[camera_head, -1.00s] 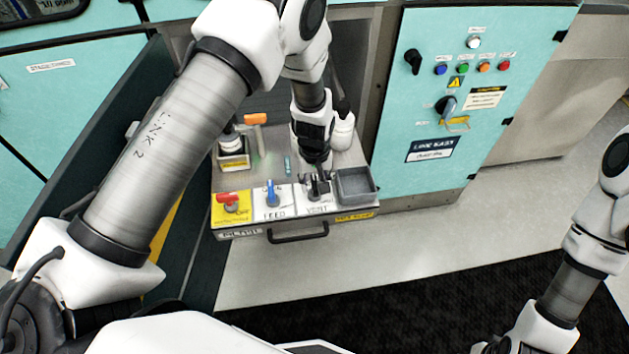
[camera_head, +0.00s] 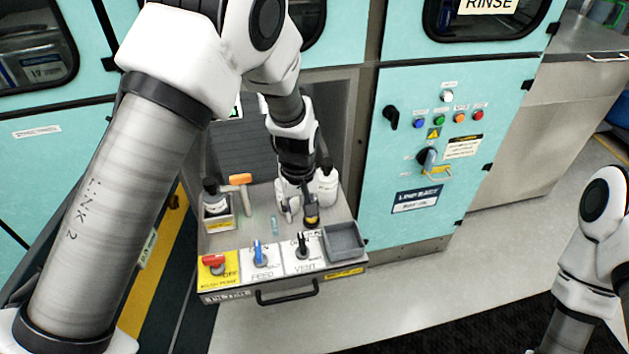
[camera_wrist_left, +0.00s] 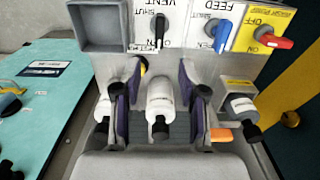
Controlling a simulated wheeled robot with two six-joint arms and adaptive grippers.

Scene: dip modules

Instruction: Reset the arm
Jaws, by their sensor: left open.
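My left gripper (camera_head: 298,208) is open over the back half of the bench tray, behind the black VENT lever (camera_head: 303,245) and apart from it. In the left wrist view, the gripper's purple-padded fingers (camera_wrist_left: 160,92) stand apart on either side of a white bottle (camera_wrist_left: 160,97); whether they touch it I cannot tell. The blue FEED lever (camera_head: 259,253) and the red lever on its yellow plate (camera_head: 213,262) stand left of the VENT lever. My right arm shows at the right edge, but its gripper is out of frame.
A grey bin (camera_head: 344,242) sits at the tray's right corner. A dark-topped bottle in a holder (camera_head: 215,207) and an orange-headed tool (camera_head: 240,181) stand at the back left. A teal cabinet with buttons (camera_head: 440,119) stands right. Floor in front is clear.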

